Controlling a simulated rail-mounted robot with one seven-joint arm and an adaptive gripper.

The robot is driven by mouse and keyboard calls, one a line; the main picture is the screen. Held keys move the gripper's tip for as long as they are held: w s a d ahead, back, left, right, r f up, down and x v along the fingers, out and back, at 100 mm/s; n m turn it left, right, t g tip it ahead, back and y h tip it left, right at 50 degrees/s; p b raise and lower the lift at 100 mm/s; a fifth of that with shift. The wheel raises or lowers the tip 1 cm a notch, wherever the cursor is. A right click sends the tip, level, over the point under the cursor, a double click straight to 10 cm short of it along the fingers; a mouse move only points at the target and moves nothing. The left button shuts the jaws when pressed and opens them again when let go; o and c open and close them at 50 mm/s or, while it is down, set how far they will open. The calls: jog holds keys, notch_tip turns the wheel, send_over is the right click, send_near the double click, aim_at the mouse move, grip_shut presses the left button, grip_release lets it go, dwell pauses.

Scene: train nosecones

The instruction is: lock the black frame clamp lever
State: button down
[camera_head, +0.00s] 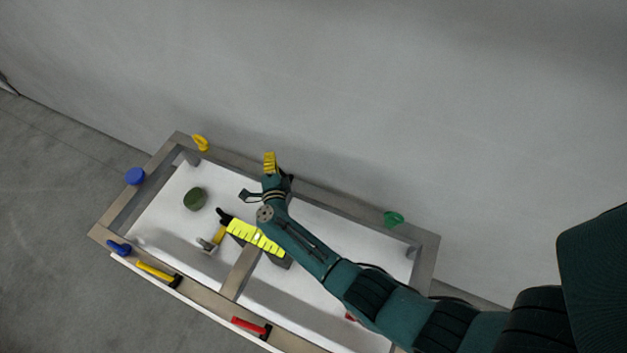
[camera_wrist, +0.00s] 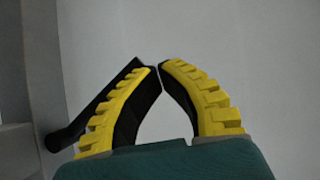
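My gripper (camera_head: 269,163) is over the far long rail of the frame, its yellow ribbed fingers pointing towards the wall. In the wrist view my gripper (camera_wrist: 159,67) has its fingertips almost together, with an empty gap lower down between the fingers. A black bar with a rounded end, which looks like the clamp lever (camera_wrist: 64,134), lies along the outer side of the left finger. It is not between the fingers. I cannot tell whether it touches the finger. In the head view, a dark piece (camera_head: 287,181) shows just right of my gripper, partly hidden.
The metal frame (camera_head: 340,217) has a white inside with a crossbar. A dark green disc (camera_head: 195,199), yellow hook (camera_head: 201,143), green piece (camera_head: 393,218) and hammers (camera_head: 157,273) are around. The wall is close behind.

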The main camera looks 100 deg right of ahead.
jog(key=s+a+r+p, duration=0.1)
jog(key=a+r+p, duration=0.5)
jog(key=a, duration=0.5)
jog(key=shift+r, duration=0.45)
jog(key=shift+s, duration=0.1)
